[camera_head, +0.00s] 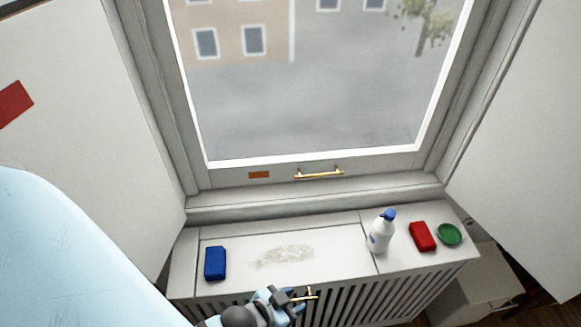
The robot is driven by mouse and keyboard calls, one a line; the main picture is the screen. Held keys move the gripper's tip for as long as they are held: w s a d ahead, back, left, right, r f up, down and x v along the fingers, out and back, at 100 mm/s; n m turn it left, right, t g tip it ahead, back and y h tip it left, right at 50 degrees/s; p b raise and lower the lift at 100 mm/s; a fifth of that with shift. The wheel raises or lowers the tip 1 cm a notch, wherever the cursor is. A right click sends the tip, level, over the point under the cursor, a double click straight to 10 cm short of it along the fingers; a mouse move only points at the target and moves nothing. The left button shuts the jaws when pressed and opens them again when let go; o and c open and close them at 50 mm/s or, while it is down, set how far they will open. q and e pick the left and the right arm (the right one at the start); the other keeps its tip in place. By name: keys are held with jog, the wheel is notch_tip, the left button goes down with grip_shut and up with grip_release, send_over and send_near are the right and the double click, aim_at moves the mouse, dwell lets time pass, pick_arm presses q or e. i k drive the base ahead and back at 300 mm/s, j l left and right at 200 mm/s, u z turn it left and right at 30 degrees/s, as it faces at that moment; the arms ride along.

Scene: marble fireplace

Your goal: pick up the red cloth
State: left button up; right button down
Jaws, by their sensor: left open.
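The red cloth (422,237) is a small folded block lying on the right part of the white radiator cover (345,247) under the window. It lies between a white bottle and a green dish. My left gripper (290,301) is at the bottom centre, by the cover's front edge, far to the left of the red cloth. It is open, and I see nothing held in it. My right gripper is not in view.
The white bottle (380,234) with a blue top stands left of the red cloth. The green dish (450,234) is at its right. A blue cloth (215,263) lies at the cover's left, near a pale smudge (286,256). The window (310,110) has a brass handle (320,174).

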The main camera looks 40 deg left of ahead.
aim_at(424, 240)
jog(key=i+z, duration=0.25)
jog(key=z, duration=0.2)
jog(key=i+j+z, duration=0.15)
jog(key=z, duration=0.25)
jog(key=i, duration=0.1)
